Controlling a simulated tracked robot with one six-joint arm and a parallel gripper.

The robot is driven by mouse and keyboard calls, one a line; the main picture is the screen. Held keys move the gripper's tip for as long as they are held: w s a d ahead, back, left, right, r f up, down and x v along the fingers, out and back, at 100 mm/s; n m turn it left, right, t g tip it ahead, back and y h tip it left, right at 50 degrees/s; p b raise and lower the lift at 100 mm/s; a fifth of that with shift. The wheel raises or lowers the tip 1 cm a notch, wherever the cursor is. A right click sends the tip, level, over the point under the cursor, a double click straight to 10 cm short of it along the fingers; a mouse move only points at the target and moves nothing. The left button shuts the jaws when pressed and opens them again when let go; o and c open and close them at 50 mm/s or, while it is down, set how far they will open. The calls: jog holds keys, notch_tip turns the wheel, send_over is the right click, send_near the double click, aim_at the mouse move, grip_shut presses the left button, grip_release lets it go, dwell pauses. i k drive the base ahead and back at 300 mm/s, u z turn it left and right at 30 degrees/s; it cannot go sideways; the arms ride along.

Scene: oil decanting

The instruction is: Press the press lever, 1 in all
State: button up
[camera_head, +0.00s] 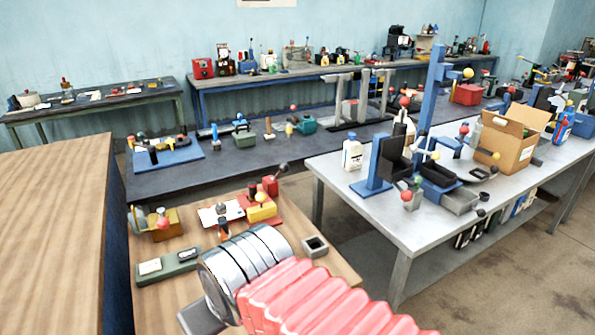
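A tall blue press-like stand (432,95) rises from the grey metal table on the right. A lever with a yellow ball end (468,73) sticks out to the right near its top. More ball-ended levers show lower around it, so I cannot tell for sure which is the press lever. My arm, with pink-red bellows and a silver wrist, reaches in from the bottom right. A grey part of my gripper (203,316) shows at the bottom, left of the wrist, over the wooden bench and well apart from the stand. Its fingertips are not clearly visible.
The grey metal table (345,195) also bears a cardboard box (508,140), a white bottle (352,153) and dark trays. The wooden bench (160,300) below my arm holds a red and yellow device (262,208) and a green box (168,266). Cluttered benches line the back wall.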

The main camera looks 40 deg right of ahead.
aim_at(284, 166)
jog(key=u, duration=0.1)
jog(key=k, duration=0.15)
jog(key=z, duration=2.3)
jog(key=k, duration=0.65)
jog(key=u, duration=0.95)
jog(key=i, duration=0.95)
jog(key=z, duration=0.05)
